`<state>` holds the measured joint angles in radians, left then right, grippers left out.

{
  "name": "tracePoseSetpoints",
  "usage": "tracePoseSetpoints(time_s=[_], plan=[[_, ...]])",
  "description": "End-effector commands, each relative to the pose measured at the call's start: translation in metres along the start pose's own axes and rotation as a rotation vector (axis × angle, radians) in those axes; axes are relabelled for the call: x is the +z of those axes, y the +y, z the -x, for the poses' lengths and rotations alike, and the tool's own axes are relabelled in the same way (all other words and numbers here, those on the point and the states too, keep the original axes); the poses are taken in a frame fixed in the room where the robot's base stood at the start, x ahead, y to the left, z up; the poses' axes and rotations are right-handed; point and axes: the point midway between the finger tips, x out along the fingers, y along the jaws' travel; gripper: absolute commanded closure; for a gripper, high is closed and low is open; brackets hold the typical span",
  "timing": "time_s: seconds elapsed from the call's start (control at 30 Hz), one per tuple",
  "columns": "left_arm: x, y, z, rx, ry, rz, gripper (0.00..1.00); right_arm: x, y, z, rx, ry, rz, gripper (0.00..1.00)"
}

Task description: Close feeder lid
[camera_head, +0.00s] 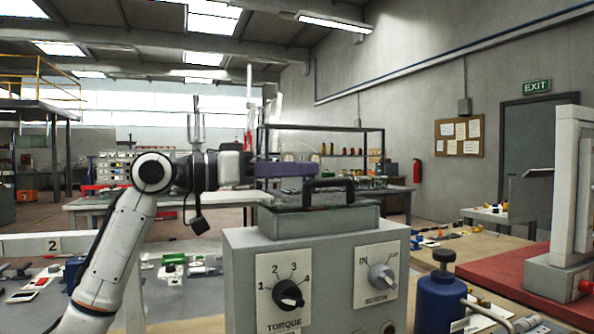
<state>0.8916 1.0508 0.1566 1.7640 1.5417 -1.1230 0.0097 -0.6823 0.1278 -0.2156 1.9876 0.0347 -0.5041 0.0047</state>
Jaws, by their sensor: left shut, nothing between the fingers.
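The feeder (337,290) is a grey box in the front middle, with a torque dial (288,294) and an IN/OUT dial (381,277) on its front. A grey-green lid (318,221) with a dark handle (329,190) sits on its top. From this angle I cannot tell whether the lid is fully seated. My left gripper (308,169) points right, with its purple fingers shut and empty. My right gripper is out of view.
A blue bottle (437,300) with a black cap stands right of the feeder. A red mat (497,270) and a white frame (575,200) are at the far right. A white rail (35,245) marked 2 is at left.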

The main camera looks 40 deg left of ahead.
Motion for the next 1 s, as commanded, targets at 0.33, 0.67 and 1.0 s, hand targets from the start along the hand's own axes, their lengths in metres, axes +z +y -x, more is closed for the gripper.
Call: tracePoseSetpoints(time_s=[0.33,0.67,1.0], plan=[[0.006,0.003,0.0,0.0,-0.001,-0.056,1.0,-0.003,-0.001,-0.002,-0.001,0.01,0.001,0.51],[0.007,0.003,0.0,0.001,-0.004,-0.055,1.0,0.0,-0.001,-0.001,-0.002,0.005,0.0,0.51],[-0.02,0.006,-0.007,0.004,-0.002,-0.054,1.0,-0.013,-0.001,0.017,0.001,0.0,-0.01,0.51]])
